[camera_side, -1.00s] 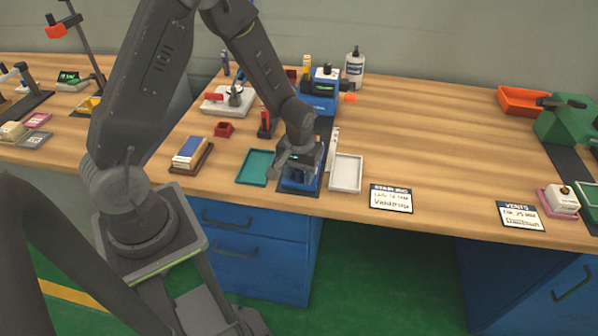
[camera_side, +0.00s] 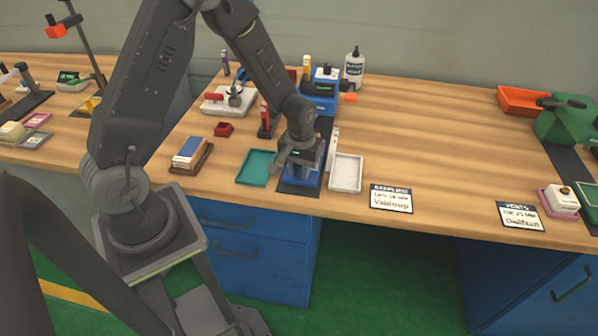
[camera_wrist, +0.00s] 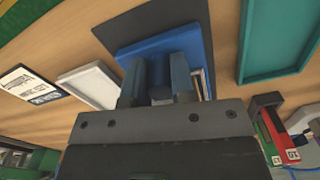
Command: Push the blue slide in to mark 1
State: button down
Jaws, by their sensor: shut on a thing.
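The blue slide (camera_side: 312,180) sits on a dark strip (camera_side: 297,190) near the bench's front edge, partly hidden under my gripper (camera_side: 297,160). In the wrist view the slide (camera_wrist: 196,38) is a broad blue block, with the dark strip showing past its edge. My gripper (camera_wrist: 157,78) is shut on an upright blue post of the slide, one finger on each side. A narrow pale scale (camera_side: 333,150) stands along the right of the strip; its marks are too small to read. A blue machine (camera_side: 318,103) stands at the strip's far end.
A teal tray (camera_side: 255,168) lies close left and a white tray (camera_side: 346,172) close right. A small red-and-black upright object (camera_side: 266,122) and a red cup (camera_side: 223,129) stand behind left. A bottle (camera_side: 355,67) stands behind. The bench to the right is mostly clear.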

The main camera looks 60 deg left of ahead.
jog(key=w+a, duration=0.6)
jog(key=shift+w+a, duration=0.25)
jog(key=c, duration=1)
grip_release()
notch_tip(320, 180, up, 14)
jog(key=shift+f, duration=0.1)
